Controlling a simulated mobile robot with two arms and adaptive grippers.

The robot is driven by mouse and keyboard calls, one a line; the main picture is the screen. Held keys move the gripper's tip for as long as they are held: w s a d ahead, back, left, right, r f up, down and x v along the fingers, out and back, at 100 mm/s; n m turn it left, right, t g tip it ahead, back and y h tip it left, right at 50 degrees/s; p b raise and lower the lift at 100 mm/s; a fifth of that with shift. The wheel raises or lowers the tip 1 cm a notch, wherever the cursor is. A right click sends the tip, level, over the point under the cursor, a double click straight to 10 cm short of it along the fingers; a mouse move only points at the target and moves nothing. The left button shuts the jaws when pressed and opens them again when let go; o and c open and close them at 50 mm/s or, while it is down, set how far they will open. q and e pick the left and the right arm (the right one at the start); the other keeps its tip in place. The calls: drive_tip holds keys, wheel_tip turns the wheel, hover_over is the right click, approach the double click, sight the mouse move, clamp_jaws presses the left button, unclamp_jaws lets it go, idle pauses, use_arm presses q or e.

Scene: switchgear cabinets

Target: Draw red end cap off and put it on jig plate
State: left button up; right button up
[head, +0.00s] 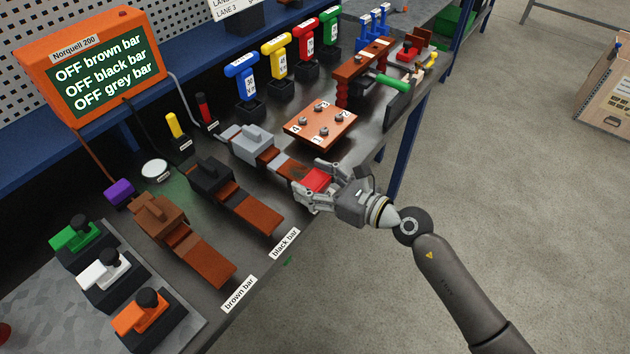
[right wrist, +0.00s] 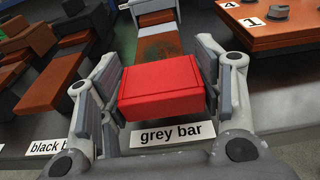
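The red end cap (head: 318,180) is a red block at the front end of the grey bar's copper strip (head: 291,168). My right gripper (head: 316,184) has its fingers on either side of the cap. In the right wrist view the cap (right wrist: 160,88) fills the space between the fingers, close to both pads; I cannot tell whether they press on it. A copper-coloured plate (head: 311,130) with numbered bolts lies behind the gripper, and a grey plate (head: 195,335) lies at bottom left; neither is labelled as the jig plate. My left gripper is out of view.
The black bar (head: 250,212) and brown bar (head: 205,260) lie left of the grey bar. Blocks with black knobs stand at bottom left. Coloured T-handled tools (head: 275,58) stand behind. An orange screen (head: 100,75) reads OFF for brown, black and grey bars.

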sight(323, 189)
drive_tip(key=c, duration=0.6)
drive_tip(key=shift+o, duration=0.2)
drive_tip(key=shift+s+d, duration=0.4)
drive_tip(key=shift+d, duration=0.1)
idle(0.4)
drive_tip(key=shift+f+v, duration=0.15)
drive_tip(key=shift+v, duration=0.8)
drive_tip(key=shift+f+v, duration=0.15)
drive_tip(key=shift+v, duration=0.85)
drive_tip(key=s+d+r, duration=0.4)
drive_tip(key=d, duration=0.3)
drive_tip(key=s+d+r, duration=0.4)
drive_tip(key=s+d, duration=0.1)
drive_tip(key=d, duration=0.3)
